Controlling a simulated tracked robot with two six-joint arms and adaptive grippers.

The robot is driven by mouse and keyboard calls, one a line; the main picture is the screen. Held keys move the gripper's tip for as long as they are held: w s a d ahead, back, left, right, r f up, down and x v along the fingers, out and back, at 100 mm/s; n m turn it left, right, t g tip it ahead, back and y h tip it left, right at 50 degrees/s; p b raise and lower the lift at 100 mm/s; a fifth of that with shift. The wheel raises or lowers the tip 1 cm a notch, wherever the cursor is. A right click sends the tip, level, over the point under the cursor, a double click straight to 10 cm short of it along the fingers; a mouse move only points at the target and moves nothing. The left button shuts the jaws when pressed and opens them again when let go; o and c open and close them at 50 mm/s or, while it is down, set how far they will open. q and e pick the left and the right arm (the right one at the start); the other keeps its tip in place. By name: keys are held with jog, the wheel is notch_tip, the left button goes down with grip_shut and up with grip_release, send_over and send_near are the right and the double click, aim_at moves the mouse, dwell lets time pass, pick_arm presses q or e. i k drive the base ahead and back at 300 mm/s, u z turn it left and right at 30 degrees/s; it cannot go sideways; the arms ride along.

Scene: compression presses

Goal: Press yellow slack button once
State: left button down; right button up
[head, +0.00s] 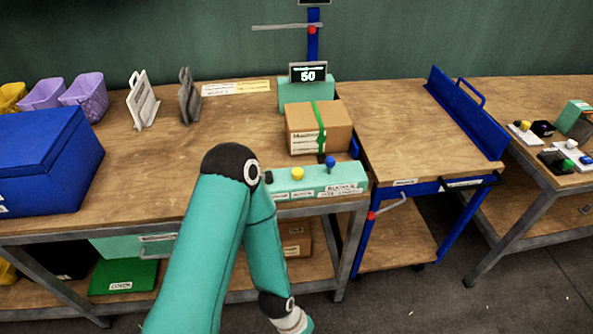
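The yellow button (297,173) is a small round knob on top of a teal control box (314,184) at the front edge of the wooden bench. A black knob (268,177) is to its left and a blue knob (330,161) to its right. One of my teal arms rises from the bottom of the picture, bends in front of the bench beside the box's left end, and its wrist points down at the bottom edge. Neither gripper shows. The yellow button is not covered by the arm.
A cardboard box with a green strap (305,138) sits behind the control box. A blue crate (45,160) is at the left. A blue-framed cart (420,125) stands to the right. The bench's middle left is clear.

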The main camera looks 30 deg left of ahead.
aim_at(298, 173)
jog(key=z, duration=1.2)
jog(key=i, duration=0.15)
jog(key=u, duration=3.65)
jog(key=k, duration=0.45)
jog(key=u, duration=1.85)
jog(key=i, duration=0.1)
jog(key=z, duration=3.2)
jog(key=i, duration=0.6)
